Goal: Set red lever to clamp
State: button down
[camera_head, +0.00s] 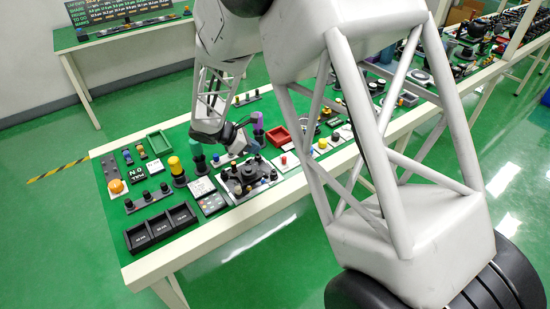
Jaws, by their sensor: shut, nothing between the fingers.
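My gripper (246,152) is shut and empty, low over the far side of the device. Whether it touches anything is too small to tell.
A red tray (278,138) lies behind the device, and a green tray (159,143) lies to the left. Black bins (161,228) line the near left table edge. A yellow-topped post (176,168) stands left of my gripper. Several small parts crowd the table (218,226).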

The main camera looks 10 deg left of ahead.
aim_at(284, 161)
jog(key=shift+d, duration=0.15)
jog(key=shift+x, duration=4.95)
jog(key=shift+s+d+n+t+y, duration=0.1)
jog(key=shift+d+n+t+y, duration=0.2)
jog(key=shift+n+t, duration=0.3)
jog(key=shift+s+d+n+t+y, duration=0.15)
jog(key=shift+d+n+t+y, duration=0.4)
jog(key=shift+n, duration=0.65)
jog(key=n+t+y, duration=0.1)
jog(key=d+n+y, duration=0.1)
jog(key=n, duration=0.1)
jog(key=shift+d+n+t, duration=0.25)
jog(key=shift+n+t, duration=0.05)
jog(key=shift+t, duration=0.05)
jog(key=shift+d+n+y, duration=0.2)
jog(key=shift+n+y, duration=0.1)
jog(key=shift+y, duration=0.05)
jog(key=shift+d, duration=0.15)
jog(key=shift+w+d, duration=0.3)
jog(key=shift+w, duration=0.05)
jog(key=shift+w+a, duration=0.1)
jog(key=shift+a, duration=0.05)
